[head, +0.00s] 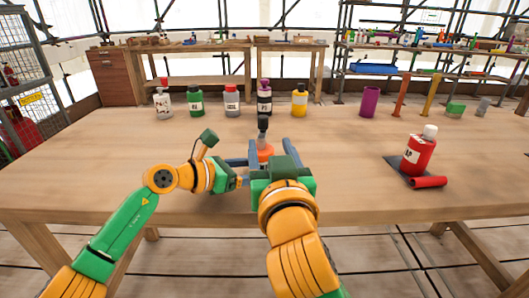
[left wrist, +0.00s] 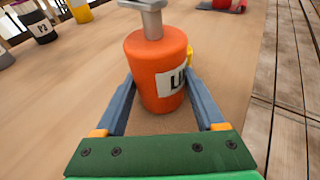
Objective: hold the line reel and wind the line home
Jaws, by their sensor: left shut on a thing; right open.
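The line reel (head: 266,151) is an orange upright cylinder with a white label, standing near the front middle of the table. A dark crank handle (head: 263,123) rises above it; the left wrist view shows a grey crank (left wrist: 151,18) on top of the reel (left wrist: 158,58). My left gripper (left wrist: 159,82) is shut on the reel, one blue finger on each side. My right gripper (head: 270,146) is open at the near side of the reel, its fingers pointing forward, and hides much of it. Whether it touches the crank I cannot tell.
A red bottle (head: 419,152) stands on a dark mat (head: 398,168) at the right, with a red roll (head: 429,182) beside it. Several bottles line the back, including a yellow one (head: 299,101). A purple cup (head: 369,102) stands back right. The table (head: 345,150) between is clear.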

